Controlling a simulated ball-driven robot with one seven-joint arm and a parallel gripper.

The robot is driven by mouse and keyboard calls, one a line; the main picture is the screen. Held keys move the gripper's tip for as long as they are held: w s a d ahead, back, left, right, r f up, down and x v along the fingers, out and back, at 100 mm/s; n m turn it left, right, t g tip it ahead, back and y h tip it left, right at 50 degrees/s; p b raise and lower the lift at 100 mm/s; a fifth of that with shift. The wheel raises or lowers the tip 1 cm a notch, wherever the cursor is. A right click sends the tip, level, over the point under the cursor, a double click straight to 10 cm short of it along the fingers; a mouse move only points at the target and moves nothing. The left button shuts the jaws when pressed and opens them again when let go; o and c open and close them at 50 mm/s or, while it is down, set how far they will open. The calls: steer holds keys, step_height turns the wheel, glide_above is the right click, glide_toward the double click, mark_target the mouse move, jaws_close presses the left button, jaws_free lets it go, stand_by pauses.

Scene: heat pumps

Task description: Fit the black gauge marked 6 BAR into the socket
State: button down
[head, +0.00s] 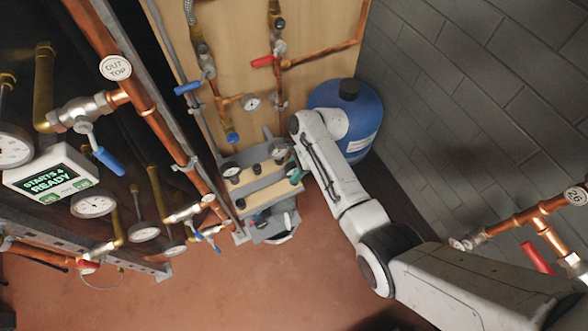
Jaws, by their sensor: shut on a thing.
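My gripper (289,155) is at the right end of a small wooden shelf (262,184), below my white wrist. It is small and partly hidden here. It is shut on what looks like a small dark gauge (281,148), whose marking I cannot read. More small dark round gauges stand on the shelf, one at its left (231,170), one near its middle (257,169) and one at its lower left (240,203). I cannot tell which is marked 6 BAR. I cannot make out the empty socket among the pipes.
A blue tank (348,112) stands right behind my wrist. Copper pipes, blue-handled valves (108,160) and white dial gauges (93,204) fill the left. A display (50,175) reads STARTS 4, READY. A grey block wall (480,110) is right. The reddish floor (240,285) is open.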

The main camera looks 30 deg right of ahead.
steer(key=shift+f, duration=0.4)
stand_by(0.3)
steer(key=c, duration=0.7)
jaws_free()
steer(key=shift+p+v, duration=2.55)
steer(key=shift+v, duration=1.7)
steer(key=shift+s, duration=0.1)
